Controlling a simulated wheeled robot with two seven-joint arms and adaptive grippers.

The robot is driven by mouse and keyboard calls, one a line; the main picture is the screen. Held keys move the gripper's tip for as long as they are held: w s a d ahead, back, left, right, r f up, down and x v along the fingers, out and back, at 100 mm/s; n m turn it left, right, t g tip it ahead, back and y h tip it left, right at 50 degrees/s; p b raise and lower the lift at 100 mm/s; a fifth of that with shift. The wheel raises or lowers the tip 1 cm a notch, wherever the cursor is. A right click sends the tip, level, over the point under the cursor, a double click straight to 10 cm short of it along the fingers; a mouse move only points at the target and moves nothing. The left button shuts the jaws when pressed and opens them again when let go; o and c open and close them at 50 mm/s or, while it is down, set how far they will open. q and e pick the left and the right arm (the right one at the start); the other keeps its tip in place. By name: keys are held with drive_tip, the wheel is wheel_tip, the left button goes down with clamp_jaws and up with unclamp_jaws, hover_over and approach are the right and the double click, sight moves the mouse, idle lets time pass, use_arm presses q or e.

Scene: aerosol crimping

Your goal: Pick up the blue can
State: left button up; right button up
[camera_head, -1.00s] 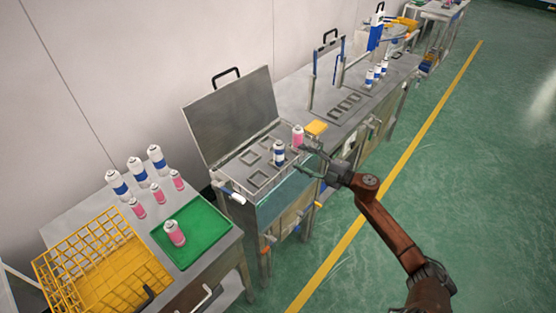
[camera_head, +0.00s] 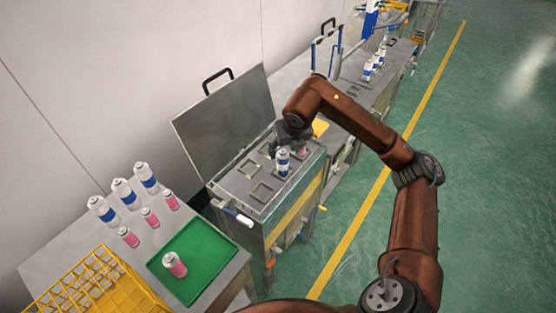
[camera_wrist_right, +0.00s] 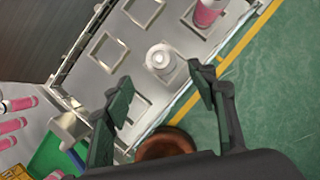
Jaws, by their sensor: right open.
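A white can with a blue band, the blue can (camera_head: 283,163), stands upright at the front of the open-lidded crimping station. In the right wrist view its white top (camera_wrist_right: 160,59) lies just beyond the fingertips, roughly between them. My right gripper (camera_wrist_right: 161,80) is open and empty, its two dark green fingers spread. In the head view the right gripper (camera_head: 290,132) is over the station just behind the can, partly hidden by my arm. A pink can (camera_wrist_right: 207,14) stands beside the blue can; in the head view it is mostly hidden. My left gripper is not in view.
The station's lid (camera_head: 224,112) stands open behind it. To the left, a green tray (camera_head: 207,245) holds a pink can (camera_head: 174,264); several blue-banded and pink cans stand behind it. A yellow wire basket (camera_head: 92,290) is at lower left. More cans stand on the far bench.

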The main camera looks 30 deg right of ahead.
sight(283, 154)
drive_tip(key=x, duration=0.2)
drive_tip(key=shift+w+f, duration=0.15)
drive_tip(key=shift+f, duration=0.1)
drive_tip(key=shift+w+f, duration=0.15)
drive_tip(key=shift+f, duration=0.1)
drive_tip(key=x, duration=0.4)
drive_tip(key=shift+w+d+f+b, duration=0.15)
drive_tip(key=shift+w+d+b, duration=0.05)
drive_tip(key=shift+d+b, duration=0.15)
drive_tip(key=shift+s, duration=0.1)
drive_tip(key=c, duration=1.1)
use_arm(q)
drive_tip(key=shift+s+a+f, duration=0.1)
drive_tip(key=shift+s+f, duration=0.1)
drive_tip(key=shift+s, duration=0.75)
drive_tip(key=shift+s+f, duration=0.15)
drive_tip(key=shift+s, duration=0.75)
use_arm(e)
clamp_jaws()
